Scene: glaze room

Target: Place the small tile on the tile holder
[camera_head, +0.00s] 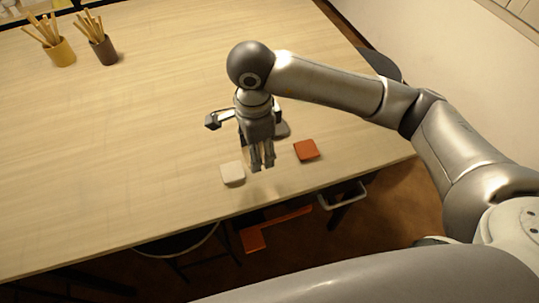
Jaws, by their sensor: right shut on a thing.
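My right gripper (262,166) points down over the front part of the table, its two fingers close together. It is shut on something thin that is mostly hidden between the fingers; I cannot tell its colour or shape. A cream square tile (232,173) lies just left of the fingertips, and an orange-red square tile (306,150) lies to their right. A grey flat piece (283,130) is partly hidden behind the gripper. I cannot tell which piece is the tile holder. My left gripper is not in view.
The light wooden table (120,150) has wide free room on the left. A yellow cup (62,52) and a brown cup (105,50) with wooden tools stand at the back left. The table's front edge is close to the tiles. An orange bar (275,228) shows below it.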

